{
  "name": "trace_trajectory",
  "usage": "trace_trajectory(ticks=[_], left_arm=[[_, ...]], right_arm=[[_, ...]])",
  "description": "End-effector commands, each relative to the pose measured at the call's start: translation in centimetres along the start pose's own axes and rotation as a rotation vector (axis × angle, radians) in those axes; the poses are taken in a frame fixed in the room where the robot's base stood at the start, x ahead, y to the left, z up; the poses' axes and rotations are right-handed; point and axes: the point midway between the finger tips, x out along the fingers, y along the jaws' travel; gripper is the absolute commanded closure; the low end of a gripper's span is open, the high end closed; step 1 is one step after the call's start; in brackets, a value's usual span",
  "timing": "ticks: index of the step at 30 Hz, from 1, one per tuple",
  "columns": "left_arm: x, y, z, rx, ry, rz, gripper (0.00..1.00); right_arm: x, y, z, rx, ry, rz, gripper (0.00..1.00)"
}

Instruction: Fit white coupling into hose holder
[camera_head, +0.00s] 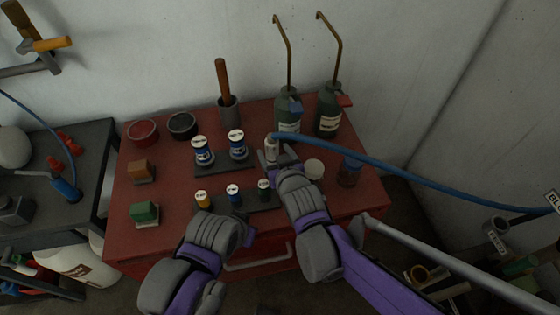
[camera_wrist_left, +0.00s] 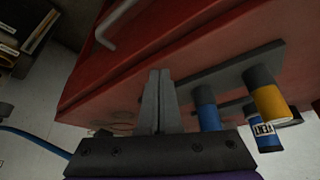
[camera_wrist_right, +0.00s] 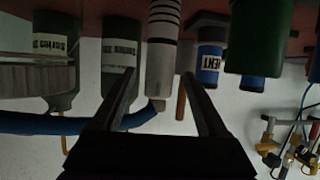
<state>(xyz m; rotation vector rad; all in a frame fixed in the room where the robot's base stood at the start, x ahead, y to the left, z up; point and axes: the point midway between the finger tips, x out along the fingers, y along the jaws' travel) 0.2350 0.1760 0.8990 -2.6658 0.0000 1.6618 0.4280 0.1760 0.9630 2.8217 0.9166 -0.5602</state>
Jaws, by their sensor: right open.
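The white coupling (camera_head: 271,150) stands roughly upright on the red cabinet top, on the end of the blue hose (camera_head: 420,182). In the right wrist view the coupling (camera_wrist_right: 162,50), pale with dark rings, shows between and beyond the fingers of my right gripper (camera_wrist_right: 160,82). That gripper is open, and it also shows beside the coupling in the head view (camera_head: 282,164). I cannot tell whether the fingers touch the coupling. I cannot make out the hose holder. My left gripper (camera_wrist_left: 159,90) is shut and empty, low at the cabinet's front edge.
Two green bottles (camera_head: 328,112) with bent spouts stand behind the coupling. A white-lidded jar (camera_head: 314,169) is close on its right. Blue and white bottles (camera_head: 237,146) stand on a dark rack to its left. Small coloured bottles (camera_head: 233,194) line the front rack.

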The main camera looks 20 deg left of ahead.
Motion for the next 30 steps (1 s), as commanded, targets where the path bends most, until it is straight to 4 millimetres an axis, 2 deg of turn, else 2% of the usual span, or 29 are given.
trace_trajectory(ticks=[1, 6, 12, 30], left_arm=[[0.0, 0.0, 0.0, 0.000, 0.000, 0.000, 1.00], [-0.2, 0.0, -0.1, 0.000, 0.001, 0.000, 1.00], [-0.3, 0.0, -0.2, 0.000, 0.002, 0.000, 1.00], [-0.3, 0.0, -0.2, 0.000, 0.002, 0.000, 1.00]], right_arm=[[-1.2, 0.0, 0.0, 0.000, 0.000, 0.000, 0.24], [-3.9, 0.0, 0.0, 0.001, 0.000, 0.000, 0.24], [-5.7, 0.0, -0.1, 0.000, 0.000, 0.000, 0.24], [-6.0, 0.0, 0.0, 0.001, 0.000, 0.000, 0.24]])
